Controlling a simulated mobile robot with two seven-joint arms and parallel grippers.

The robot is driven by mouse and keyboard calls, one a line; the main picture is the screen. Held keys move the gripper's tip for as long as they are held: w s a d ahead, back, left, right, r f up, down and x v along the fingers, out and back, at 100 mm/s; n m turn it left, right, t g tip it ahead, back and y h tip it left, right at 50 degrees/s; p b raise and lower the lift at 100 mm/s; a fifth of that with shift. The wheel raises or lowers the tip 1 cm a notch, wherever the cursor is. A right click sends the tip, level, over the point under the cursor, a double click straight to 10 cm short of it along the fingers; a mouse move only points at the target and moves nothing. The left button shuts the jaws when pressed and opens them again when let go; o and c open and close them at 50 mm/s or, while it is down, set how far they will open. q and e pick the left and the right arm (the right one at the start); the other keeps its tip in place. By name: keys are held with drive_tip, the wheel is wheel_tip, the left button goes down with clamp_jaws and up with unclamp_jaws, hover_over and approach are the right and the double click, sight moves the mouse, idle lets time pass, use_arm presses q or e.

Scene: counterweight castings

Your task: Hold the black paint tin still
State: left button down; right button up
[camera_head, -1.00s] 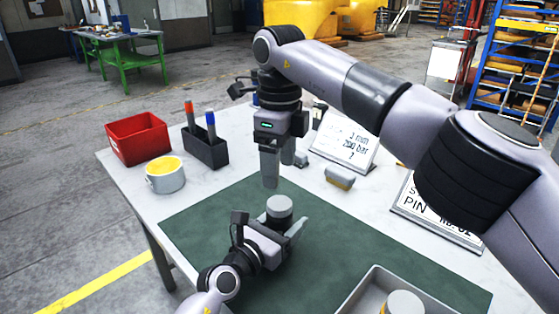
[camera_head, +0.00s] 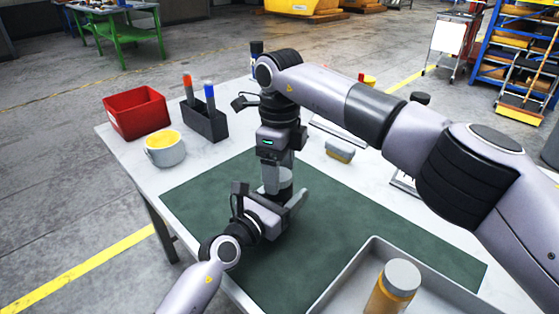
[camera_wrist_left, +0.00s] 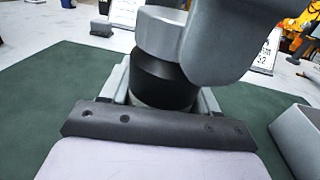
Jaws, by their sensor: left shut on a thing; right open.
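The black paint tin (camera_wrist_left: 163,85) stands on the green mat, and its pale grey lid (camera_wrist_left: 160,32) is on top in the left wrist view. In the head view its lid (camera_head: 285,180) shows, while most of its body is hidden by my grippers. My left gripper (camera_head: 281,203) is shut on the tin's body from the near side, low over the mat. My right gripper (camera_head: 276,178) points straight down at the lid, its open fingers on either side of it. One right finger (camera_wrist_left: 218,45) covers the lid's right part in the left wrist view. I cannot tell whether the fingers touch the lid.
A grey tray (camera_head: 352,274) holds an amber jar (camera_head: 389,294) at front right. At the left stand a white tin of yellow paint (camera_head: 165,152), a red bin (camera_head: 137,114) and a dark marker holder (camera_head: 206,124). A small block (camera_head: 339,151) lies behind the mat (camera_head: 350,215).

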use_arm(q)
drive_tip(key=shift+f, duration=0.1)
use_arm(e)
drive_tip(key=shift+c, duration=0.3)
drive_tip(key=c, duration=1)
drive_tip(key=m, duration=0.5)
drive_tip(key=shift+c, duration=0.2)
drive_tip(key=o, duration=1.3)
drive_tip(key=shift+c, duration=0.2)
wheel_tip(320, 180, up, 12)
use_arm(q)
drive_tip(key=shift+c, duration=0.9)
unclamp_jaws()
